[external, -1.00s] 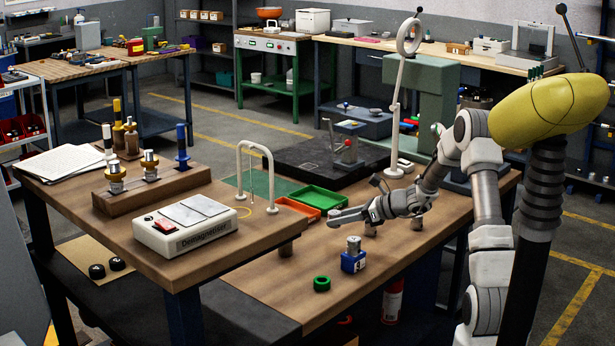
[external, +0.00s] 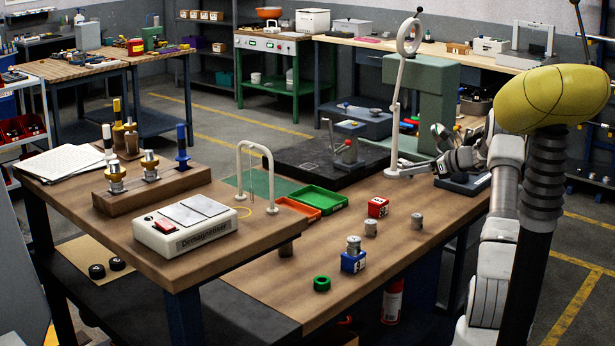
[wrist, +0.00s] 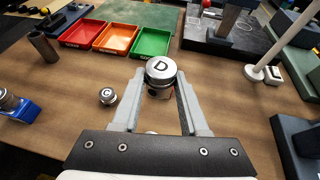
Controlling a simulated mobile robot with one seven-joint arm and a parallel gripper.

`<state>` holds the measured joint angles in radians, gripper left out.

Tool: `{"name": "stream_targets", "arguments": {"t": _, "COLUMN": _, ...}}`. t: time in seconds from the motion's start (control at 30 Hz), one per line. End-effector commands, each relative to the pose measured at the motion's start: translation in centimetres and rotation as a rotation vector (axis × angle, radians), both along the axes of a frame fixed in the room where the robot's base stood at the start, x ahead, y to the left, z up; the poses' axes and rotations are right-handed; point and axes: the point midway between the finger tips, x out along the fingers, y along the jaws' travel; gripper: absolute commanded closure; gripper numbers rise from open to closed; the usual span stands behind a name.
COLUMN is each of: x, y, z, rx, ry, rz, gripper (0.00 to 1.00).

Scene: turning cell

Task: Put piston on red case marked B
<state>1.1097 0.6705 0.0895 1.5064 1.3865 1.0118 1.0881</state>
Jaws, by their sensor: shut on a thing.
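My gripper (wrist: 161,88) is shut on a silver piston marked D (wrist: 160,68), held upright between the fingertips in the wrist view. In the external view my gripper (external: 415,166) is above the bench's far right side, overlapping the lamp stand; the held piston cannot be made out there. The small red case (external: 378,206) with a white label sits on the bench, left of and lower than my gripper in the picture; its letter is too small to read. I cannot make out the red case in the wrist view.
A blue case (external: 353,262) holds a piston. A green ring (external: 321,283), green tray (external: 320,198), black plate (external: 310,165) and white lamp stand (external: 396,120) are nearby. One standing piston reads C (wrist: 107,96).

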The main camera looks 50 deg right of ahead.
Motion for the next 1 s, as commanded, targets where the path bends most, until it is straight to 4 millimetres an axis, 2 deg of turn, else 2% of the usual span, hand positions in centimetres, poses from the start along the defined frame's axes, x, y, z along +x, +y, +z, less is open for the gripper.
{"name": "stream_targets", "arguments": {"t": 0.03, "x": -0.3, "y": -1.5, "z": 0.4, "rx": -0.003, "ry": -0.001, "rz": -0.021, "gripper": 1.00}}
{"name": "stream_targets", "arguments": {"t": 0.1, "x": -0.7, "y": -2.9, "z": 0.7, "rx": -0.003, "ry": 0.000, "rz": -0.043, "gripper": 1.00}}
{"name": "stream_targets", "arguments": {"t": 0.23, "x": -0.8, "y": -4.1, "z": 0.8, "rx": -0.001, "ry": 0.000, "rz": -0.063, "gripper": 1.00}}
{"name": "stream_targets", "arguments": {"t": 0.37, "x": 1.0, "y": -3.5, "z": -0.4, "rx": 0.001, "ry": 0.001, "rz": -0.062, "gripper": 1.00}}
{"name": "stream_targets", "arguments": {"t": 0.7, "x": 7.8, "y": -0.7, "z": -4.9, "rx": 0.000, "ry": 0.001, "rz": -0.064, "gripper": 1.00}}
{"name": "stream_targets", "arguments": {"t": 0.83, "x": 9.3, "y": -0.1, "z": -5.7, "rx": -0.001, "ry": 0.001, "rz": -0.065, "gripper": 1.00}}
{"name": "stream_targets", "arguments": {"t": 1.0, "x": 9.7, "y": 0.0, "z": -6.5, "rx": -0.001, "ry": 0.001, "rz": -0.067, "gripper": 1.00}}
